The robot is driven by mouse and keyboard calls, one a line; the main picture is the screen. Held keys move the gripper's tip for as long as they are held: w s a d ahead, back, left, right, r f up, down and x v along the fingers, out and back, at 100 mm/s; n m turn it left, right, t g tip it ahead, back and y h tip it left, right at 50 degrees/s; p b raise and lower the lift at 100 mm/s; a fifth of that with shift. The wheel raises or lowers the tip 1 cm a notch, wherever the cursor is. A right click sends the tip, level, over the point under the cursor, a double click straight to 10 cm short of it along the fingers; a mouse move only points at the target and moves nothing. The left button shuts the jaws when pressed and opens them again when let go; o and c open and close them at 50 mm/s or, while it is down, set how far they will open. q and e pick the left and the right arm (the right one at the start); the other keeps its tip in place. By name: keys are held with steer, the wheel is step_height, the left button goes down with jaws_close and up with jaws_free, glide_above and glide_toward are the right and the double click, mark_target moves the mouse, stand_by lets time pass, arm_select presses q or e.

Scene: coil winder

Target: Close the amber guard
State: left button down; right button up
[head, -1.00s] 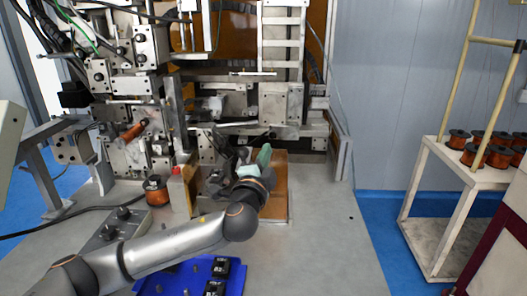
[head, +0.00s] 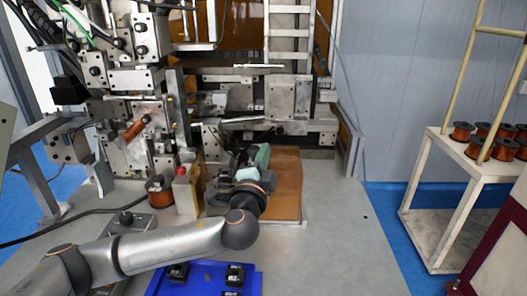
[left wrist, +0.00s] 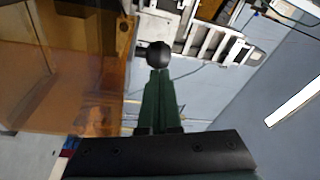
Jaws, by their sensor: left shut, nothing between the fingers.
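The amber guard shows as a brown-orange see-through panel (head: 286,180) low at the front of the machine, right of my left gripper (head: 232,162). In the left wrist view, an amber panel (left wrist: 65,75) fills the left side. A round black knob (left wrist: 155,53) sits by its right edge, just beyond the tips of my left gripper (left wrist: 160,72). The green fingers are shut with nothing between them. The tips look close to the knob; I cannot tell whether they touch it. The arm hides part of the guard in the head view. My right gripper is not in view.
A red button on its post (head: 181,171) and a copper spool (head: 159,190) stand left of the gripper. A blue tray (head: 252,285) with black parts lies in front. A cart (head: 455,165) with several spools stands at right. The right tabletop is clear.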

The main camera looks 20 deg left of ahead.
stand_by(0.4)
arm_select(q)
steer(key=s+a+b, duration=0.2)
steer(key=s+a, duration=0.1)
steer(key=a, duration=1)
steer(key=shift+s, duration=0.4)
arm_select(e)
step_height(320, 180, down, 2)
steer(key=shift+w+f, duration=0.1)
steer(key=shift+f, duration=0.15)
arm_select(q)
steer(key=shift+r, duration=0.1)
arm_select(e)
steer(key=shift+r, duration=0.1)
